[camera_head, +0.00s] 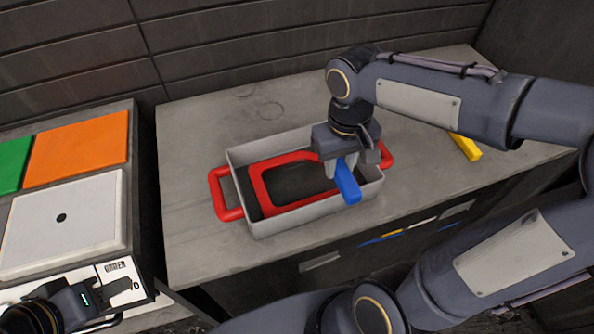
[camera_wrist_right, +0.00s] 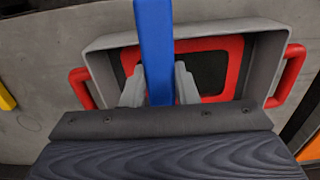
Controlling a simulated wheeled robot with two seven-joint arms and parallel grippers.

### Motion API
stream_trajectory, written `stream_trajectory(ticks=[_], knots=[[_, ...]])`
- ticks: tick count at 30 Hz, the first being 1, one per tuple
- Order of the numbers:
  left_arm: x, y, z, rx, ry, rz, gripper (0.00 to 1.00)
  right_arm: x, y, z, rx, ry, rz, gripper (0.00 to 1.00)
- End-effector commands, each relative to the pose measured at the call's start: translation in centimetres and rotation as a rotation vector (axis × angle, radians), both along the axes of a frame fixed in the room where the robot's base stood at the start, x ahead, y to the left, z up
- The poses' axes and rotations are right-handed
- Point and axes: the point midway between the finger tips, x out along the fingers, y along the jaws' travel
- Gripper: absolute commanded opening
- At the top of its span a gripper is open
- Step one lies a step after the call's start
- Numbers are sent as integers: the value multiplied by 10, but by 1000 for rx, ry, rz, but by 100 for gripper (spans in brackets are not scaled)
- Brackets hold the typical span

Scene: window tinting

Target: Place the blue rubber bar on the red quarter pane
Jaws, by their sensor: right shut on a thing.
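The blue rubber bar (camera_head: 347,182) is held in my right gripper (camera_head: 345,168), whose fingers are shut on it. It also shows in the right wrist view (camera_wrist_right: 155,45), between the two fingers (camera_wrist_right: 158,88). The red quarter pane (camera_head: 262,190), a red frame around a dark pane, lies in a grey tray (camera_head: 280,226) with red handles. The bar is above the tray's right part, over or beside the pane's right end; whether it touches the pane cannot be told. The gripper hides that end. My left gripper (camera_head: 110,290) is at the bottom left, away from the tray.
A yellow bar (camera_head: 465,146) lies on the grey worktop (camera_head: 190,150), right of the tray. The worktop left of and behind the tray is clear.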

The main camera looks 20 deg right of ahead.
Motion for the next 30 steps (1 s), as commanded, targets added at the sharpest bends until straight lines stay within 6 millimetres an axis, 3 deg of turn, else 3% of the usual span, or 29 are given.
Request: stream_trajectory(ticks=[6, 12, 20, 25, 30], knots=[[0, 0, 7, 0, 0, 0, 36, 50, 21, -27, -1, 8, 3, 5], [0, 0, 8, 0, 0, 0, 36, 76, 31, -63, 0, 4, 1, 5], [0, 0, 10, 0, 0, 0, 36, 91, 37, -82, -1, 3, 0, 5], [0, 0, 9, 0, 0, 0, 36, 91, 36, -107, -1, 3, -1, 5], [0, 0, 9, 0, 0, 0, 36, 91, 37, -112, 0, -1, -2, 5]])
